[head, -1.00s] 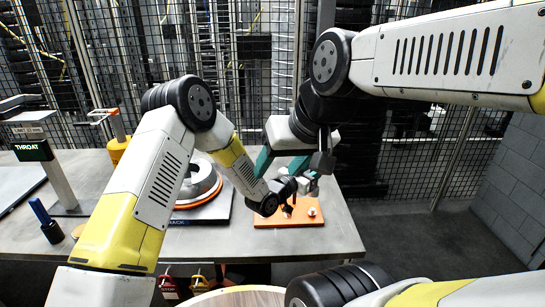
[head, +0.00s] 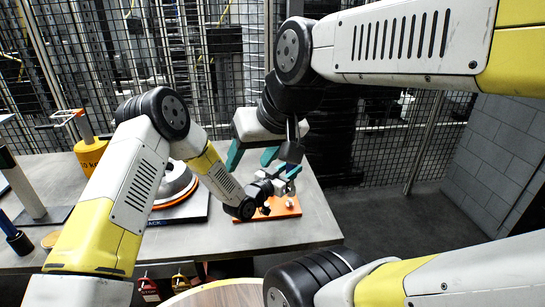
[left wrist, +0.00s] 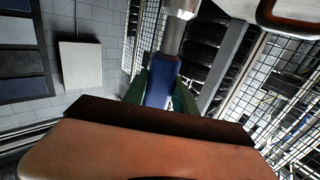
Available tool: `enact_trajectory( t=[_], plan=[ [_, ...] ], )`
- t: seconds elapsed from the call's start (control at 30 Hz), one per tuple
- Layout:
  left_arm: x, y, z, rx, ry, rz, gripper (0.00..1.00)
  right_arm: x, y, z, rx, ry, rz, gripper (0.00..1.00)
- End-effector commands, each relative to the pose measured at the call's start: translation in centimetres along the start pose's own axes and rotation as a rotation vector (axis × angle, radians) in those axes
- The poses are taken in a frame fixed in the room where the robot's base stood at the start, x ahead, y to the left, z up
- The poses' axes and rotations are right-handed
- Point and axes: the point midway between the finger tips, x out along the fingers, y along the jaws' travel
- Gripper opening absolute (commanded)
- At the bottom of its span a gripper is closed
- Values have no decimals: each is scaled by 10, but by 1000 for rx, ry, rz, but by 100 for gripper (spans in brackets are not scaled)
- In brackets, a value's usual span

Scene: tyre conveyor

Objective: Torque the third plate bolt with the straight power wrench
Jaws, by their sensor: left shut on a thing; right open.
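An orange plate (head: 285,210) lies on the grey table, with small bolts on its top, one white-headed bolt (head: 290,203) clear at its right. My left gripper (head: 291,173) is just above the plate and shut on the straight power wrench. In the left wrist view the wrench's blue handle (left wrist: 161,90) sits between the green fingers, with a silver shaft (left wrist: 176,35) beyond. In the head view the wrench is small and partly hidden by my wrist; I cannot tell whether it touches a bolt. My right gripper (head: 252,156) is open and empty behind and above the plate.
A grey ring-shaped part with an orange rim (head: 178,190) sits on a dark base left of the plate, partly behind my left arm. A blue-handled tool (head: 12,232) stands at the far left. A yellow container (head: 90,152) stands farther back. Wire fencing runs behind the table.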

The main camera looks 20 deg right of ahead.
Motion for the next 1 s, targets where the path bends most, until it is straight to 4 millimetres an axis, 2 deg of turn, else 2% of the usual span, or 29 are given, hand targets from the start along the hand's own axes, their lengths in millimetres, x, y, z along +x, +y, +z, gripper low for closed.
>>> enact_trajectory(
  t=[0.23, 1.0],
  plan=[
    [0, 0, 21, -1, 6, 0, 0, 0, 0, 0, 0, 0, 0, 56],
    [0, 0, 20, 1, 7, -1, 0, 0, 0, 0, 0, 0, 0, 56]
  ],
)
